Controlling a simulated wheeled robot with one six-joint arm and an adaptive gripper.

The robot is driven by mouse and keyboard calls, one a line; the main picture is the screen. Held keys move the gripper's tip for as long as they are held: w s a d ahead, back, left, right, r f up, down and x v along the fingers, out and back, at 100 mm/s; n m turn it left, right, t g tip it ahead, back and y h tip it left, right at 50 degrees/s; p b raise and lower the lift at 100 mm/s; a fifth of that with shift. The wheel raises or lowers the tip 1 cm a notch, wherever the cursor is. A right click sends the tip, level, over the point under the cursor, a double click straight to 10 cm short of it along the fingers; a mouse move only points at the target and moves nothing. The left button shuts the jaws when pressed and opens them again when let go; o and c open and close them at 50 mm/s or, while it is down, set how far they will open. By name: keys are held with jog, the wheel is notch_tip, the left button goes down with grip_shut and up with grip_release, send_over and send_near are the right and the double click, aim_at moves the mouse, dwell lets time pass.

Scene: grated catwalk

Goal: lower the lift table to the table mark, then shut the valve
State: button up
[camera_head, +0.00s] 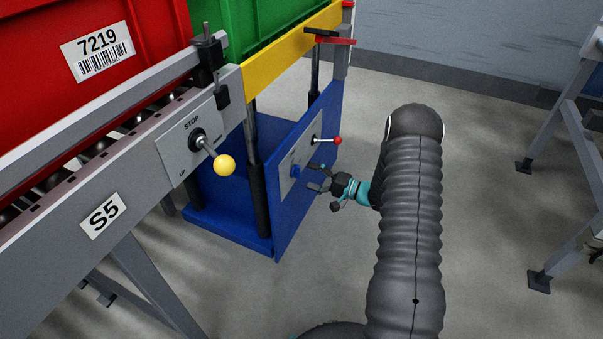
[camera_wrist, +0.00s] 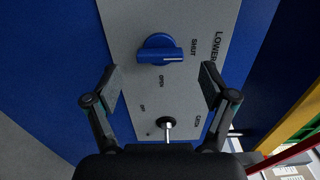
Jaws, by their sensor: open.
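The lift table has a blue base (camera_head: 225,217), dark posts and a yellow deck (camera_head: 285,55). At the deck's right end a black tab (camera_head: 322,32) shows just above a red bar (camera_head: 336,41) by a grey upright; I cannot tell which is the table mark. The valve is a blue knob (camera_wrist: 160,52) on a grey panel lettered SHUT, OPEN and LOWER; its exact setting is unclear. It also shows in the head view (camera_head: 295,170). My gripper (camera_head: 318,178) is open in front of the panel, its fingers (camera_wrist: 161,76) spread below the knob's two sides, apparently not touching it.
A red-balled lever (camera_head: 337,141) sticks out near my gripper; its shaft shows in the wrist view (camera_wrist: 168,126). A green crate (camera_head: 260,25) stands on the deck. Left are a roller conveyor with a red crate (camera_head: 140,70) and a yellow-balled lever (camera_head: 224,166). Floor at right is clear up to grey legs.

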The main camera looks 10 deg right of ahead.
aim_at(297, 172)
jog(key=shift+x, duration=1.9)
jog(key=shift+c, duration=0.2)
jog(key=c, duration=1.1)
